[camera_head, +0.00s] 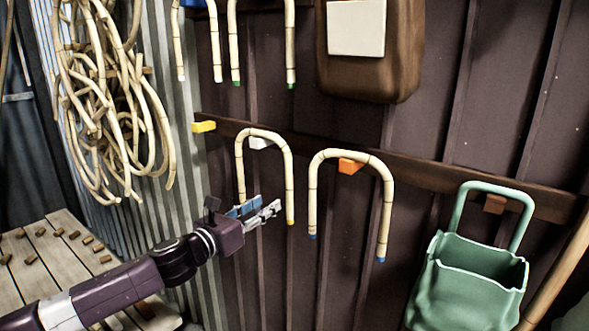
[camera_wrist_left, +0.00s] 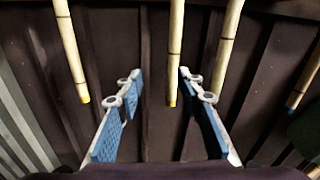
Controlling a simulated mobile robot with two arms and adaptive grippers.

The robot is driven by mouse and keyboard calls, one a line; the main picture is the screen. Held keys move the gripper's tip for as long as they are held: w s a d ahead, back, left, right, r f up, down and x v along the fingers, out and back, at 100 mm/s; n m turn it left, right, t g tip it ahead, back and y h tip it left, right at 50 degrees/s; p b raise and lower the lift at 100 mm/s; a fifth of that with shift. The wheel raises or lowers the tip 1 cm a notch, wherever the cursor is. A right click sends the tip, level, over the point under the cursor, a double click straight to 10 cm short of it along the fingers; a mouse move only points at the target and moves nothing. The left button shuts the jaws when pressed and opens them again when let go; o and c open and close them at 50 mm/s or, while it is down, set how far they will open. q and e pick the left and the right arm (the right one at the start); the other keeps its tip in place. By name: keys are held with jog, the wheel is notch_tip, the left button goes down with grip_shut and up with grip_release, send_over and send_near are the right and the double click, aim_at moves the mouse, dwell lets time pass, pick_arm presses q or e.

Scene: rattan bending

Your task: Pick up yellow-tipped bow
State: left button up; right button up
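The yellow-tipped bow (camera_head: 289,180) is a pale rattan arch hanging on a white peg (camera_head: 260,143) on the dark wall. Its right leg ends in a yellow tip. The lower end of its left leg is hidden by my gripper in the head view. In the left wrist view two yellow-tipped legs show, one to the left (camera_wrist_left: 71,45) and one in the middle. My left gripper (camera_head: 267,204) is open and empty near the bow's lower ends. In the left wrist view the middle leg appears between its open fingers (camera_wrist_left: 158,78). My right gripper is not in view.
A blue-tipped bow (camera_head: 387,205) hangs on an orange peg (camera_head: 350,167) close to the right. Green-tipped bows (camera_head: 290,45) hang above. A yellow peg (camera_head: 204,127) is bare. A green bag (camera_head: 465,285) hangs at right, a rattan coil (camera_head: 100,90) at left, above a wooden table (camera_head: 55,255).

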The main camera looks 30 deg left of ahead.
aim_at(287, 189)
pick_arm(q)
jog(key=shift+m+h, duration=0.3)
jog(key=shift+m, duration=0.4)
jog(key=w+d+r, duration=0.1)
jog(key=w+d+p, duration=0.1)
jog(key=w, duration=0.1)
jog(key=shift+d+r, duration=0.1)
jog(key=shift+r, duration=0.3)
jog(key=shift+w+r+p, duration=0.2)
jog(key=shift+w+p, duration=0.5)
jog(key=w, duration=0.1)
jog(key=w+p, duration=0.1)
jog(key=w, duration=0.1)
jog(key=shift+w+d+f+p, duration=0.15)
jog(key=shift+w+f+p, duration=0.2)
jog(key=shift+w+p, duration=0.05)
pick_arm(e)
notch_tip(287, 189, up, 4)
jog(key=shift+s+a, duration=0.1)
pick_arm(q)
grip_shut()
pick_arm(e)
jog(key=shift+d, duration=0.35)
